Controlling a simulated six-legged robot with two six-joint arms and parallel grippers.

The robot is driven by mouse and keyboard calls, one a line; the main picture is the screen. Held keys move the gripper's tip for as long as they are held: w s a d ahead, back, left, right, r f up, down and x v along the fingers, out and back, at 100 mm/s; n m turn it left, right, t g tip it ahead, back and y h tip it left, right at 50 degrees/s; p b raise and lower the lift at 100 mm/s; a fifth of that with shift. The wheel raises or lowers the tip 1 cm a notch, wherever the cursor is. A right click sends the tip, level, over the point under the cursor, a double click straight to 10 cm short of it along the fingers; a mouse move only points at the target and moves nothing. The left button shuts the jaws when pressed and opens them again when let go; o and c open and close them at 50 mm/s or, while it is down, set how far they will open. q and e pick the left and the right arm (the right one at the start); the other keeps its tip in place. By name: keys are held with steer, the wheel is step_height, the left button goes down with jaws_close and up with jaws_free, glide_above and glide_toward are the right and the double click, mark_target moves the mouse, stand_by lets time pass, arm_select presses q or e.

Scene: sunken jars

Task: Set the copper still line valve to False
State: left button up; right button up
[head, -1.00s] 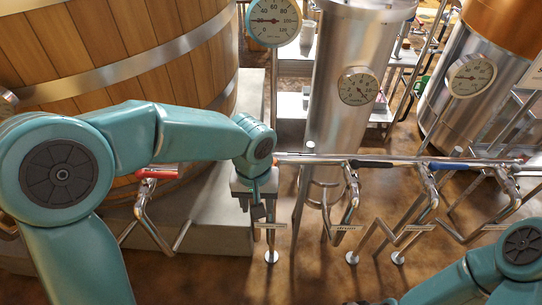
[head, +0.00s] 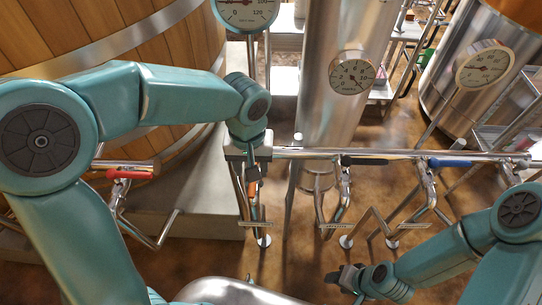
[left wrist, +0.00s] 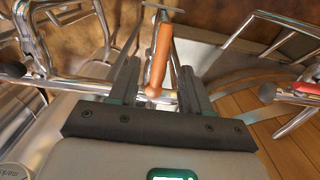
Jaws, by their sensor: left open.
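Several lever valves sit along a steel pipe (head: 300,153) in the head view. Their handles are red (head: 130,174), orange (head: 252,189), black (head: 365,161) and blue (head: 450,163). I cannot read which is the copper still line valve. My left gripper (head: 253,178) is open at the orange handle. In the left wrist view the orange handle (left wrist: 160,58) lies between the two fingers of the left gripper (left wrist: 160,72), with gaps on both sides. My right gripper (head: 342,277) is low in the head view; its jaws are too small to judge.
A wooden vat (head: 160,30) stands at the left on a concrete plinth (head: 195,205). A steel column with a gauge (head: 352,73) rises behind the pipe, and a steel vessel (head: 445,95) with a copper-coloured top stands at the right. Bent pipes stand on the brown floor (head: 300,260).

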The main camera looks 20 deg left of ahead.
mark_target(253, 184)
arm_select(q)
steer(key=f+b, duration=0.2)
steer(key=f, duration=0.1)
steer(key=f+b, duration=0.1)
steer(key=f, duration=0.1)
steer(key=shift+s+a, duration=0.15)
steer(key=shift+s, duration=0.1)
steer(key=shift+w+r+p, duration=0.2)
steer(key=shift+r+p, duration=0.15)
steer(key=shift+p, duration=0.05)
steer(key=shift+s+d+f+b, duration=0.2)
steer(key=shift+s+f+b, duration=0.15)
steer(key=shift+s+b, duration=0.15)
steer(key=shift+w+f, duration=0.1)
steer(key=shift+f, duration=0.15)
steer(key=shift+w+f+b, duration=0.35)
steer(key=shift+f+b, duration=0.25)
steer(key=shift+b, duration=0.05)
steer(key=shift+f, duration=0.15)
steer(key=shift+s, duration=0.3)
steer(key=shift+w, duration=0.1)
